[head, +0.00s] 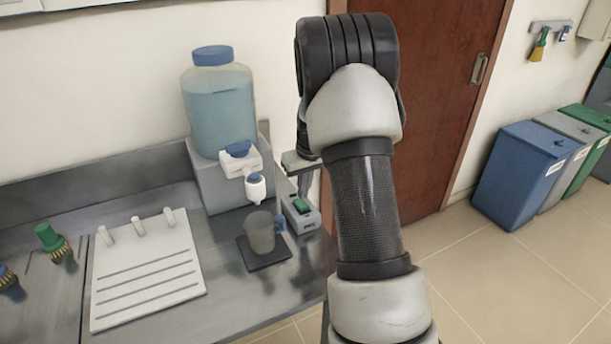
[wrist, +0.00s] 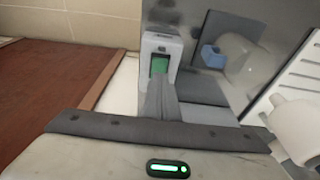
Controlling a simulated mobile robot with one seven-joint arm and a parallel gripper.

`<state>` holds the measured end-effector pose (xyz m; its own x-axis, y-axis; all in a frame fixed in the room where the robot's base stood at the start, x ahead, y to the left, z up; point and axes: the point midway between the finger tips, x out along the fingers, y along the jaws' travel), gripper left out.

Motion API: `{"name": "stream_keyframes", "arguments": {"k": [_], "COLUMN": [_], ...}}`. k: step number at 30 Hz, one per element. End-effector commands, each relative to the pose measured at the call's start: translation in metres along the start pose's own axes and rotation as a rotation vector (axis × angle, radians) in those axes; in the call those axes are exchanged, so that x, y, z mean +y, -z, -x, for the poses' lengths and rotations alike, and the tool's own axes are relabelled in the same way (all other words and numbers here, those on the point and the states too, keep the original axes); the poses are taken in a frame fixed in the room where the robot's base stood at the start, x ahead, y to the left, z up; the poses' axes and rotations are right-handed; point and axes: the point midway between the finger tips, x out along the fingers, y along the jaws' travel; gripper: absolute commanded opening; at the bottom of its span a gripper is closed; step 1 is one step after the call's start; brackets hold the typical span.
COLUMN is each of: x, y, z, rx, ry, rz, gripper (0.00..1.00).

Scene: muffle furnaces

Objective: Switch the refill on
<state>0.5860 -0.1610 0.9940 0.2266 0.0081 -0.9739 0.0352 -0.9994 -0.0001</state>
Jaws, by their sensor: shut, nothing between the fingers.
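A small light-grey switch box (head: 301,216) with a green rocker (head: 301,205) stands on the bench, right of the dispenser. In the wrist view the same box (wrist: 162,42) and its green rocker (wrist: 160,65) lie just beyond my fingertips. My gripper (wrist: 160,82) is shut and empty, with its fingers pointing at the rocker and overlapping its lower part in that view. I cannot tell whether they touch it. In the head view my arm hides much of the gripper. The dispenser (head: 220,110) holds blue liquid in a blue-capped bottle above a white tap.
A white rack board (head: 147,270) lies further left. A door (head: 450,90) and several bins (head: 520,175) are to the right, off the bench.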

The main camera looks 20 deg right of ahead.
Motion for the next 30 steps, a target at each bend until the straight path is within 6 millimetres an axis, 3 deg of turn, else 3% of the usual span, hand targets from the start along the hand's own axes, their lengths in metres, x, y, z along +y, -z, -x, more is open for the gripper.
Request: {"name": "stream_keyframes", "arguments": {"k": [3, 9, 20, 28, 30], "x": [0.0, 0.0, 0.0, 0.002, 0.0], "y": [-0.008, -0.013, -0.013, -0.022, -0.017], "z": [-0.017, -0.029, -0.031, -0.047, -0.036], "rx": [-0.003, -0.001, 0.0, 0.081, 0.074], "ry": [0.001, 0.0, 0.0, 0.002, 0.002], "rz": [-0.002, -0.001, -0.001, -0.006, -0.002], "gripper": [0.0, 0.0, 0.0, 0.0, 0.0]}}
